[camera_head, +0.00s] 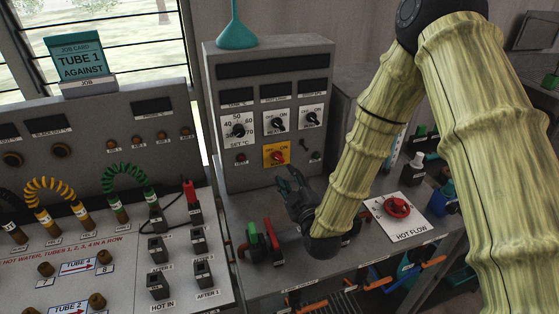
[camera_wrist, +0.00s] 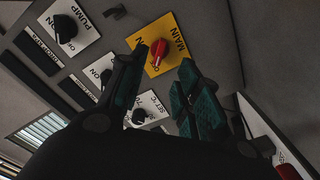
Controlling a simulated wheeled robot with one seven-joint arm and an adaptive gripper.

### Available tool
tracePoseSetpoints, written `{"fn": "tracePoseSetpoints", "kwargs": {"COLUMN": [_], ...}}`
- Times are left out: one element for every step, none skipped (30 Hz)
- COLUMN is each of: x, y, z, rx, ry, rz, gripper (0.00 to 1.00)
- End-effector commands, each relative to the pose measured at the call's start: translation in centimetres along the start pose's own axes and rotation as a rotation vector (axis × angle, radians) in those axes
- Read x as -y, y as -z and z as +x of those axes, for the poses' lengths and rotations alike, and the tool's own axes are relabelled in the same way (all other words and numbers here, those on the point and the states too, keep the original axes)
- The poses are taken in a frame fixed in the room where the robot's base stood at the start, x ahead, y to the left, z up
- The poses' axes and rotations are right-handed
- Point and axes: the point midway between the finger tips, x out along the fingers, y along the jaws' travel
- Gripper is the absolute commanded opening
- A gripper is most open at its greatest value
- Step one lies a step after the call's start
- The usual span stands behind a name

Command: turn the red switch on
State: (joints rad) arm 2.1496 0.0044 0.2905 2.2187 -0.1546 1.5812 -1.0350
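The red switch (camera_head: 277,157) is a red knob on a yellow plate on the front of the grey control panel. In the wrist view the red switch (camera_wrist: 158,50) sits on the yellow plate (camera_wrist: 172,36) marked MAIN, with ON lettered on it. I cannot tell for sure which way the knob points. My gripper (camera_head: 287,178) is in front of the panel, a little below and right of the switch. In the wrist view my gripper (camera_wrist: 161,72) has its two dark teal fingers apart and empty. The knob shows between and beyond the fingertips, apparently not touched.
Black knobs on white plates, including the dial (camera_head: 238,130) and the pump switch (camera_wrist: 65,29), are close by. A teal funnel (camera_head: 235,28) stands on the panel. Below are green and red handles (camera_head: 262,243) and a red HOT FLOW valve (camera_head: 397,207).

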Motion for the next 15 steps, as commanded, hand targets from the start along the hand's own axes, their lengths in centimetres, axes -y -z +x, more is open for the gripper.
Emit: {"fn": "tracePoseSetpoints", "kwargs": {"x": [-0.1, -0.1, -0.1, -0.1, -0.1, -0.2, -0.1, -0.1, -0.1, -0.1, -0.1, -0.1, -0.2, -0.2, -0.2], "y": [0.1, 0.1, 0.1, 0.1, 0.1, 0.1, 0.1, 0.0, 0.0, 0.0, 0.0, 0.0, -0.1, -0.1, -0.1], "z": [0.5, 0.7, 1.1, 1.4, 1.7, 2.2, 2.5, 2.8, 3.2, 3.5, 3.8, 4.2, 4.5, 4.9, 5.3], "rx": [-0.001, -0.001, -0.001, -0.001, -0.001, -0.001, 0.0, 0.0, 0.0, 0.0, 0.001, 0.001, 0.002, 0.001, 0.002], "ry": [-0.001, -0.001, -0.001, -0.001, -0.001, -0.002, -0.001, -0.001, -0.001, -0.002, -0.002, -0.001, -0.002, -0.003, -0.003], "rz": [0.0, 0.0, 0.0, 0.0, 0.0, 0.0, 0.0, 0.0, 0.0, 0.0, 0.001, 0.001, 0.001, 0.001, 0.001], "gripper": [0.33, 0.33, 0.33, 0.33, 0.33, 0.33, 0.33, 0.33, 0.33, 0.33, 0.33, 0.33, 0.33, 0.33, 0.33]}}
